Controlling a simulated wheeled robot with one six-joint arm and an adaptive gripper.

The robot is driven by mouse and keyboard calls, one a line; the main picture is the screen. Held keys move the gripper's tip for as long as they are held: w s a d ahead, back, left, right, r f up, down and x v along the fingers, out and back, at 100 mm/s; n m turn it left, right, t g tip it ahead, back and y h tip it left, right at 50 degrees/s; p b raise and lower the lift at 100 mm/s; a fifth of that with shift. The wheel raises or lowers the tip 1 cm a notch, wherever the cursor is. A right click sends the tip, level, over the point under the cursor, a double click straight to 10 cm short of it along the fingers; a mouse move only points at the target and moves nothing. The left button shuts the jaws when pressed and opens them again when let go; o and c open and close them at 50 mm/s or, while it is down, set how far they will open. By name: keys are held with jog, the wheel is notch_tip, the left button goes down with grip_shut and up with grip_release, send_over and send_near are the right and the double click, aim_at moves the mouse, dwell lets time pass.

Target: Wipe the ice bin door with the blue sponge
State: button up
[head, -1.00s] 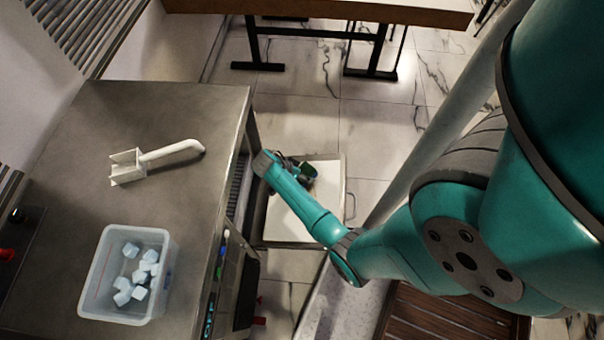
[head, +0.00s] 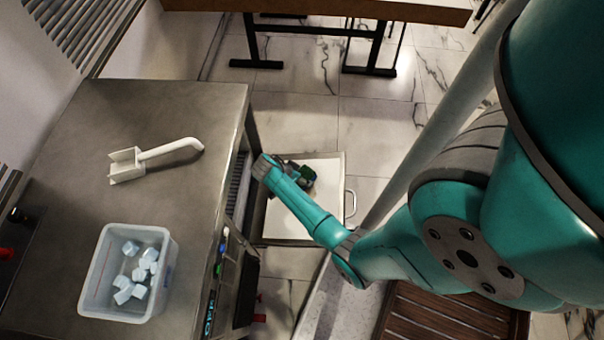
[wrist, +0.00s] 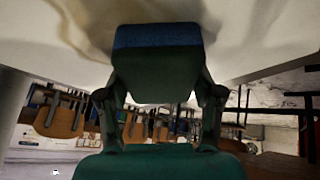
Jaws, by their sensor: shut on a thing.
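The ice bin door (head: 330,190) is a pale panel standing open beside the steel counter, with a bar handle at its right. My gripper (wrist: 157,50) is shut on the blue sponge (wrist: 157,36). In the wrist view the sponge is against, or very near, the pale door surface (wrist: 262,35); firm contact cannot be told. Brownish smears (wrist: 92,22) show on the door to the left of the sponge and around it. In the head view my gripper (head: 304,175) is small and dark over the door's upper part, and the sponge is not clear there.
On the counter (head: 190,110) lie a white scoop (head: 150,160) and a clear tub (head: 105,305) of ice cubes. A wooden table (head: 330,12) stands at the back. Marble floor lies open beyond the door. A slatted wooden surface (head: 435,315) is at the lower right.

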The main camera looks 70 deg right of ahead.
jog(key=shift+s+a+f, duration=0.1)
jog(key=shift+s+a, duration=0.45)
jog(key=shift+a, duration=0.95)
jog(key=shift+s+a+f, duration=0.1)
jog(key=shift+s+a, duration=0.5)
jog(key=shift+a, duration=0.95)
jog(key=shift+s+a, duration=0.55)
jog(key=shift+a, duration=0.95)
